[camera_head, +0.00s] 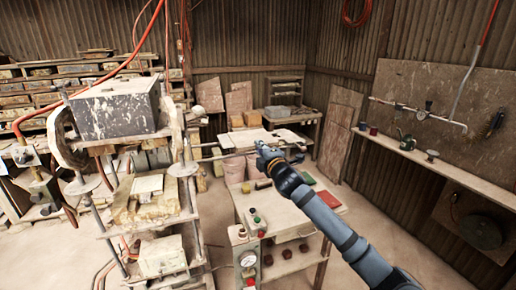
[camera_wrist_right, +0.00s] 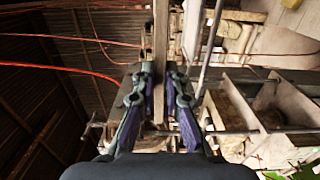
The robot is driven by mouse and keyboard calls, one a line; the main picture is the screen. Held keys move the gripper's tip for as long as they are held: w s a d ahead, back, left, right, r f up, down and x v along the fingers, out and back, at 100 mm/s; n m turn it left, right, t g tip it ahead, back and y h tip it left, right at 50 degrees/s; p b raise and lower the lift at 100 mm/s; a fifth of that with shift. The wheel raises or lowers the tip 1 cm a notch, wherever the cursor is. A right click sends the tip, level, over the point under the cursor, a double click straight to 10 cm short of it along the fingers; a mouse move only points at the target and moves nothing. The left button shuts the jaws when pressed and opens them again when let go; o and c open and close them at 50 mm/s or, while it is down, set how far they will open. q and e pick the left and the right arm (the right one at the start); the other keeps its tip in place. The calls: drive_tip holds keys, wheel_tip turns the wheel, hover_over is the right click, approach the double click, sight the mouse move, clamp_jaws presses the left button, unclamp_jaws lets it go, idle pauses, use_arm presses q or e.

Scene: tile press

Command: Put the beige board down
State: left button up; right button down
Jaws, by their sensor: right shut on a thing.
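My right gripper (camera_head: 264,150) reaches in over the work table and is shut on the beige board (camera_head: 238,139). The board shows as a pale flat piece at the fingertips, held level above the table, and the gripper covers part of it. In the right wrist view the two fingers (camera_wrist_right: 160,85) stand on either side of the board's thin edge (camera_wrist_right: 160,45), which runs up the picture between them. The board's face is hidden there. My left gripper is in neither view.
The work table (camera_head: 283,219) below holds a red piece (camera_head: 329,199), a green piece (camera_head: 307,179) and small bottles; a gauge is on its front. The press (camera_head: 115,108) stands at the left. A wall shelf (camera_head: 440,168) runs along the right. Open floor lies at the lower right.

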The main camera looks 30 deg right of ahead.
drive_tip(key=s+a+f+n+y+b, duration=0.15)
drive_tip(key=a+f, duration=0.25)
drive_tip(key=f, duration=0.4)
drive_tip(key=s+a+f+y+b, duration=0.1)
drive_tip(key=a+f+b, duration=0.25)
drive_tip(key=f, duration=0.45)
drive_tip(key=s+a+f+n+y+b, duration=0.1)
drive_tip(key=s+a+f, duration=0.1)
drive_tip(key=a+f, duration=0.45)
use_arm(q)
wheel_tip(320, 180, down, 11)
drive_tip(key=b, duration=0.5)
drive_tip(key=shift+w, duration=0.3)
use_arm(e)
drive_tip(key=s+a+f, duration=0.4)
drive_tip(key=s+f, duration=0.2)
drive_tip(key=f, duration=0.2)
drive_tip(key=s+a+f, duration=0.5)
drive_tip(key=s+f, duration=0.1)
drive_tip(key=f, duration=0.2)
drive_tip(key=shift+a+t+y, duration=0.15)
drive_tip(key=shift+t+y, duration=0.15)
drive_tip(key=shift+y, duration=0.15)
drive_tip(key=shift+w+f, duration=0.1)
drive_tip(key=shift+f, duration=0.05)
